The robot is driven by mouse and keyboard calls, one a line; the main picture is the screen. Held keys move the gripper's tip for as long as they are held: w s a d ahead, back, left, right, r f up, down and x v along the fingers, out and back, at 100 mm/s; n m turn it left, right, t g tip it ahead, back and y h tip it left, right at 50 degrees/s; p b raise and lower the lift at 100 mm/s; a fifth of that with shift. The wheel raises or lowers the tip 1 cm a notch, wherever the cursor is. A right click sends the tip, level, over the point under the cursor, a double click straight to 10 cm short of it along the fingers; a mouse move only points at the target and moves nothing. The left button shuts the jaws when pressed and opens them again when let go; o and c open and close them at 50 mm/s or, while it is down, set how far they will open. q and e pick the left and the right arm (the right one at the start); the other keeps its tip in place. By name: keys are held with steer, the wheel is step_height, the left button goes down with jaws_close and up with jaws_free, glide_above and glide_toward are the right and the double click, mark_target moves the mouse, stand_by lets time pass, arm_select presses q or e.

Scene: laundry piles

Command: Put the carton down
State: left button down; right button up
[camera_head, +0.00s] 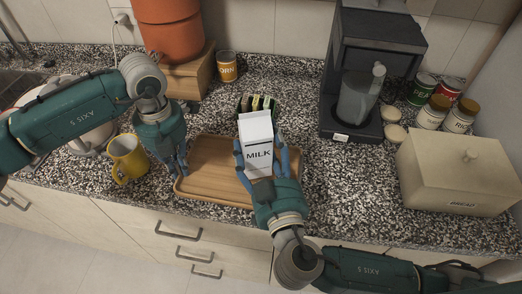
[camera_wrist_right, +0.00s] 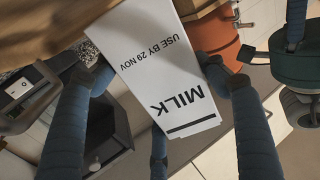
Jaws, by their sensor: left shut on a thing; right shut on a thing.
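The white milk carton (camera_head: 258,150) stands upright at the right part of the wooden tray (camera_head: 215,172) in the head view. It shows large in the right wrist view (camera_wrist_right: 165,75). My right gripper (camera_head: 262,163) is shut on the carton, with blue fingers on both its sides. I cannot tell whether the carton's base touches the tray. My left gripper (camera_head: 181,166) is at the tray's left end and appears shut on its edge; its fingertips are partly hidden.
A yellow mug (camera_head: 127,158) stands left of the tray. Behind the carton is a dark rack with upright items (camera_head: 257,104). A coffee machine (camera_head: 365,75), several jars and cans, and a bread box (camera_head: 458,170) fill the right side. The counter's front edge is close to the tray.

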steer(key=shift+f, duration=1)
steer(key=o, duration=1.4)
steer(key=shift+f, duration=0.2)
steer(key=shift+r, duration=0.15)
steer(key=s, duration=0.4)
steer(key=s+d, duration=0.1)
steer(key=s, duration=0.3)
steer(key=s+d, duration=0.1)
steer(key=s, duration=0.3)
steer(key=shift+d, duration=0.1)
arm_select(q)
steer(key=c, duration=1.7)
jaws_free()
